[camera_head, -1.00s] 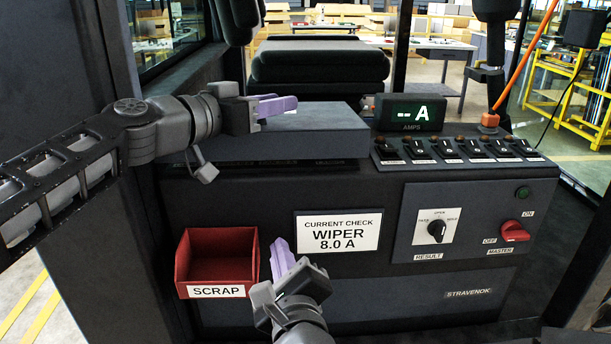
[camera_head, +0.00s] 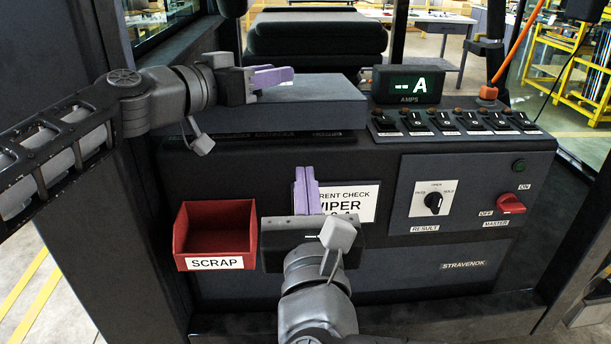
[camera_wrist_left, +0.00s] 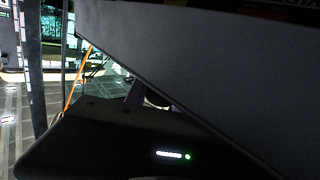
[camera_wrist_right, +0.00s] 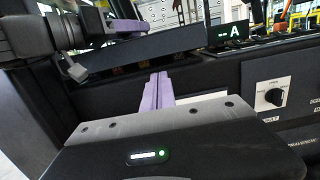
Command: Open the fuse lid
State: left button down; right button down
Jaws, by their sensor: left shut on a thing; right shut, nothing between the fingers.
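The fuse lid (camera_head: 315,100) is a dark grey slab on top of the console, left of the amps display. It also fills the upper right of the left wrist view (camera_wrist_left: 220,70). In the right wrist view the lid (camera_wrist_right: 160,46) sits above a dark gap with small coloured patches, so it looks slightly raised. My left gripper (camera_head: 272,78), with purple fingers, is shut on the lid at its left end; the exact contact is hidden. My right gripper (camera_head: 307,188) is shut and empty, fingers pointing up, below the lid's front edge. It also shows in the right wrist view (camera_wrist_right: 157,92).
A red scrap bin (camera_head: 215,228) hangs at the console's left front. The wiper check card (camera_head: 350,203) is partly hidden by my right gripper. The amps display (camera_head: 407,85), switch row (camera_head: 455,120), result knob (camera_head: 433,202) and red master switch (camera_head: 510,203) are to the right.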

aim_at(302, 148)
pick_arm(q)
jog(key=shift+r, duration=0.1)
pick_arm(e)
jog(key=w, duration=0.5)
jog(key=w+r, duration=0.1)
jog(key=w, duration=0.2)
jog(key=shift+w, duration=0.25)
